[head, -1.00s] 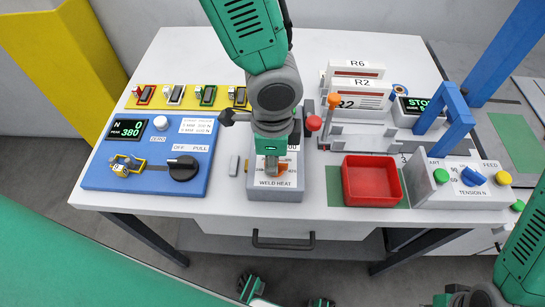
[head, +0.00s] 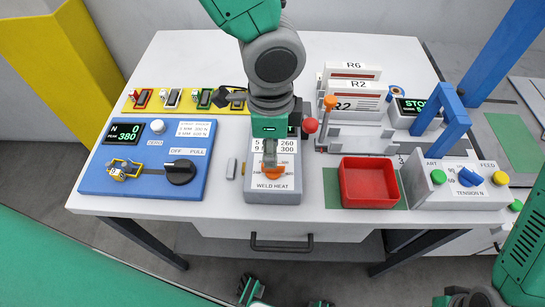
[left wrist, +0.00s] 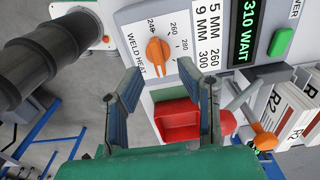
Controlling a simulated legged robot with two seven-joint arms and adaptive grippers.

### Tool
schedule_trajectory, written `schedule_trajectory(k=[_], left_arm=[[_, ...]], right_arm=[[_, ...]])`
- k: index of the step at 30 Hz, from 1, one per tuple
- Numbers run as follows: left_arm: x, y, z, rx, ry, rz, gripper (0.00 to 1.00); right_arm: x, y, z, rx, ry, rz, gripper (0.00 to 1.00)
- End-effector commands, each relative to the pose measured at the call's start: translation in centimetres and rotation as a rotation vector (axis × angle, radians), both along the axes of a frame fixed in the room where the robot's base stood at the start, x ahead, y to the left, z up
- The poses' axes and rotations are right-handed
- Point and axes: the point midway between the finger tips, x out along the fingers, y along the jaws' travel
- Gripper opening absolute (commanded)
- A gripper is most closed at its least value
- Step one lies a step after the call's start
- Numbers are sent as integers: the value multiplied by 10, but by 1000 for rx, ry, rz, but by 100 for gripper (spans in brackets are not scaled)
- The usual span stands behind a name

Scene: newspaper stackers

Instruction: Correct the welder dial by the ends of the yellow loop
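The welder's orange dial (head: 269,172) sits on the grey WELD HEAT box (head: 286,188). My left gripper (head: 269,152) hangs just above the dial. Its two fingers (left wrist: 168,92) are spread and empty, apart from the dial. A small yellow loop (head: 122,170) is on the blue pull tester (head: 145,187); its ends are too small to make out.
A red tray (head: 368,203) stands right of the welder. A red ball-topped lever (head: 310,125) and label blocks (head: 357,100) stand behind it. A tension panel (head: 490,195) and blue frame (head: 455,112) are at the right. Bare table lies at the back left.

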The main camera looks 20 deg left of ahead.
Motion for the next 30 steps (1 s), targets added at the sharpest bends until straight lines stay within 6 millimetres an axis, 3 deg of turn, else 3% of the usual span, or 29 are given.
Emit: schedule_trajectory(k=[6, 12, 30], left_arm=[[2, -1, 46, -3, -3, 0, 32], [2, -1, 66, -1, 0, -1, 32], [1, -1, 69, 0, 1, -1, 32]], right_arm=[[0, 0, 0, 0, 0, 0, 0], [1, 0, 0, 0, 0, 0, 0], [3, 0, -1, 1, 2, 0, 0]])
